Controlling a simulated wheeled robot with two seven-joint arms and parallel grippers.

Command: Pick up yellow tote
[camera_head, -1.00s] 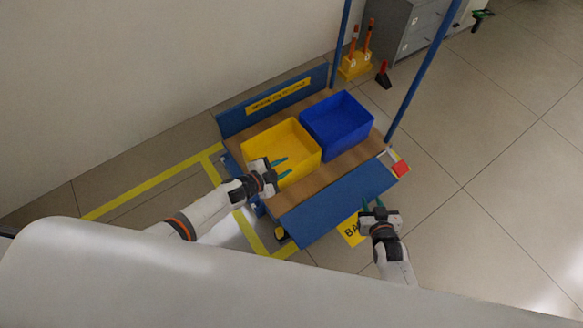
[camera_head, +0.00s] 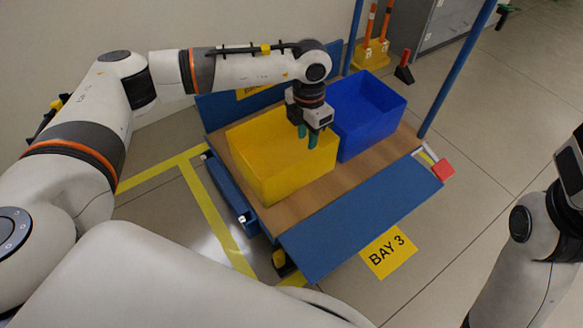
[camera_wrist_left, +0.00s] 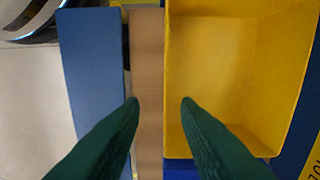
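The yellow tote (camera_head: 280,160) is an open, empty box on the left half of a cart's wooden deck. My left gripper (camera_head: 308,138) points down from above at the tote's right end, near its front wall. Its green fingers are apart, with nothing held. In the left wrist view, the tote (camera_wrist_left: 225,70) is under the right finger, while the left finger is over the wood strip. The tote's wall lies between the fingertips (camera_wrist_left: 160,103). My right gripper (camera_head: 577,135) is mostly cut off at the right edge.
A blue tote (camera_head: 370,135) stands right beside the yellow one. The cart has a blue front panel (camera_head: 365,220), blue posts (camera_head: 455,75) and a low back panel. A yellow "BAY 3" sign (camera_head: 388,252) is on the floor in front. Open floor lies to the right.

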